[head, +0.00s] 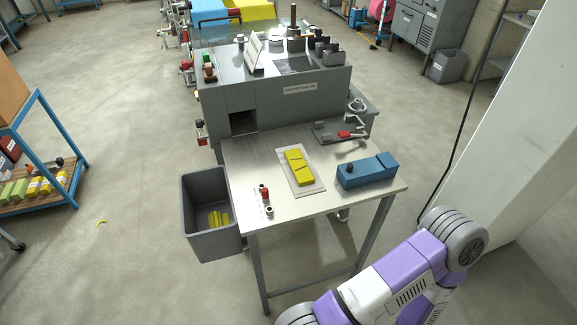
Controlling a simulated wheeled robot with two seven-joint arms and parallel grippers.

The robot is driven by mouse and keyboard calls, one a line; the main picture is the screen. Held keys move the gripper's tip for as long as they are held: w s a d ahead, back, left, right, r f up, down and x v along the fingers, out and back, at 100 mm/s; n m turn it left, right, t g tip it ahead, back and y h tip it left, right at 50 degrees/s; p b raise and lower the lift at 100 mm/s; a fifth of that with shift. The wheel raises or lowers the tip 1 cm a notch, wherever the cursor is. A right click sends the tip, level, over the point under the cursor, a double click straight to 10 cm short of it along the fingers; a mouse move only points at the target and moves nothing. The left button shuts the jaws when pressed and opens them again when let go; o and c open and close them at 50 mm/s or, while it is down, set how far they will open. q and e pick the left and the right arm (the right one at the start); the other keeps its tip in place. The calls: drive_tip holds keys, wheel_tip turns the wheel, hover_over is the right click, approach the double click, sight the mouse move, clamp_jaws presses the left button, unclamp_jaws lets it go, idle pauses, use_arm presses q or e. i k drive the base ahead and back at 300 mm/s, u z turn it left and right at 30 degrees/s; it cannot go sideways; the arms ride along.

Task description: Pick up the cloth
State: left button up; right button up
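No item is plainly recognisable as a cloth at this size. A yellow item with dark diagonal lines (299,167) lies on a pale, thin rectangular sheet (309,188) near the middle of the small table (290,208). I cannot tell whether the sheet or the yellow item is the cloth. My purple and white arm shows at the lower right, in front of and below the table, with no fingers visible. Neither gripper is in view.
A blue block-shaped device (366,172) sits at the table's right side. Small red and metal parts (265,194) stand at the front left. A grey bin (203,225) with yellow pieces stands left of the table. A grey machine (275,98) adjoins the back. Floor at left is open.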

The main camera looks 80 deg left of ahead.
sight(304, 176)
drive_tip(key=u, duration=1.95)
